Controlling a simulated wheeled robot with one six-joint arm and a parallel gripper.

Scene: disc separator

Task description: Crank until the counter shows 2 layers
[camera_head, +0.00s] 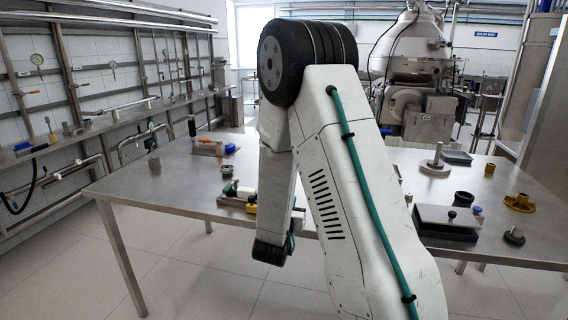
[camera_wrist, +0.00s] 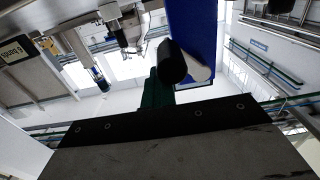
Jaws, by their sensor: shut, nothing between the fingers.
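My gripper (camera_wrist: 156,92) shows in the wrist view as a dark body along the bottom with a dark green piece rising from it; it is shut and empty. A black rounded cylinder (camera_wrist: 172,62) stands just past it, close to a blue panel (camera_wrist: 194,25); I cannot tell whether they touch. In the head view my arm hides my gripper and the middle of the table. A low fixture with green, white and yellow parts (camera_head: 236,192) lies on the table left of my arm.
The steel table (camera_head: 165,185) spans both sides of my arm. On its right are a grey plate device (camera_head: 448,217), a yellow flanged part (camera_head: 519,203) and a disc with a post (camera_head: 436,162). A large separator (camera_head: 412,45) stands behind. Floor at front left is clear.

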